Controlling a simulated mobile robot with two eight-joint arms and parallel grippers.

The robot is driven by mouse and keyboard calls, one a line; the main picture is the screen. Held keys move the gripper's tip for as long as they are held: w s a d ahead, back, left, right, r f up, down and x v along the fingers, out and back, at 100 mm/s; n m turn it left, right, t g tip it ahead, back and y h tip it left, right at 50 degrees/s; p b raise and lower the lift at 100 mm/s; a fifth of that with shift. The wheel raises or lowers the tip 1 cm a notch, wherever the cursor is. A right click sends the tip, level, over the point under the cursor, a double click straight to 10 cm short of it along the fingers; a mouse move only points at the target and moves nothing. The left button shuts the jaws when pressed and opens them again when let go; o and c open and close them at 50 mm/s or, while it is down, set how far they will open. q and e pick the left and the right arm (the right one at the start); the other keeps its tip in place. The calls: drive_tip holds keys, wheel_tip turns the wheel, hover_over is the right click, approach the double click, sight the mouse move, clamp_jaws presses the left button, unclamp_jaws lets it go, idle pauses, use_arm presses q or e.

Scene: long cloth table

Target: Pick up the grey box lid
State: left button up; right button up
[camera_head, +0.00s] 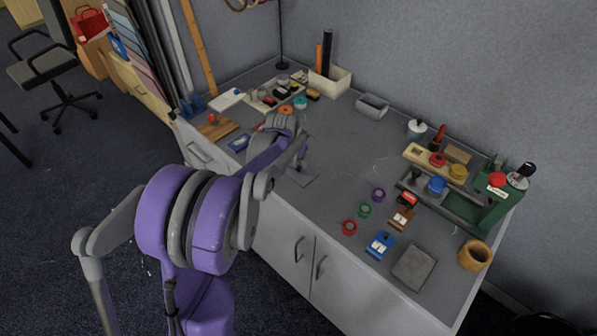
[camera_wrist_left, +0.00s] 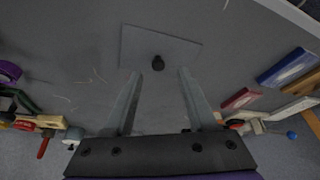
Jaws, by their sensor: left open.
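The grey box lid (camera_wrist_left: 182,47) is a thin flat grey plate with a small dark knob (camera_wrist_left: 158,63). It lies on the grey table; in the head view part of it (camera_head: 304,179) shows below my left gripper (camera_head: 301,161). In the left wrist view my left gripper (camera_wrist_left: 158,75) is open and empty, its two fingers pointing at the lid. The knob appears in line with the gap, at the fingertips; I cannot tell how high they are above it. My right gripper is not in view.
An open grey box (camera_head: 372,106) stands at the table's back edge. Several tape rolls, such as a purple one (camera_head: 378,194), lie to the right. The table around the lid is mostly clear.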

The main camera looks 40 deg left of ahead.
sight(298, 167)
use_arm(q)
drive_tip(key=x, duration=0.3)
drive_tip(key=shift+d+f, duration=0.15)
drive_tip(key=shift+f, duration=0.1)
drive_tip(key=shift+c, duration=0.2)
clamp_jaws()
